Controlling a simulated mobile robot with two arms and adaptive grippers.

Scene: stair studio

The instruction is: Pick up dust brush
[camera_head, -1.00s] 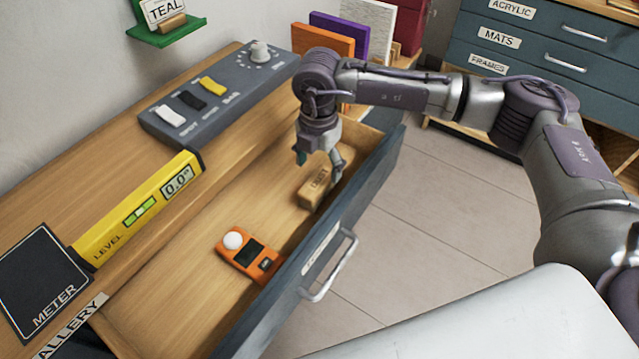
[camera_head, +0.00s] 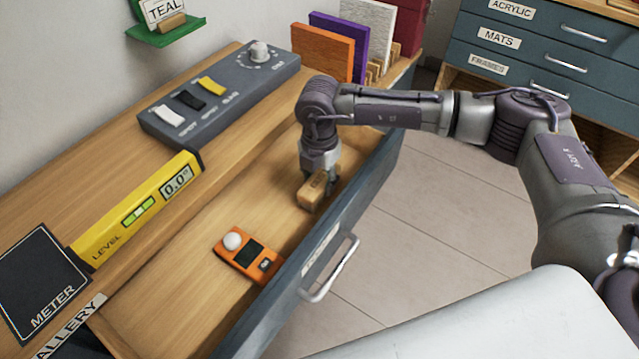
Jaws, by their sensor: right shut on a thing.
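The dust brush (camera_head: 313,197) is a small wooden block with dark lettering on it. It is in the open drawer (camera_head: 200,284), near the drawer's front wall and towards its far end. My right gripper (camera_head: 320,180) comes down from above and is shut on the brush. The fingers partly cover the far part of the brush. I cannot tell whether the brush still touches the drawer floor. My left gripper is not in view.
An orange light meter (camera_head: 250,256) lies in the drawer, nearer than the brush. A yellow level (camera_head: 140,208) and a grey switch panel (camera_head: 215,95) are on the top. The drawer's front wall with its handle (camera_head: 330,270) stands beside the brush. Open floor lies to the right.

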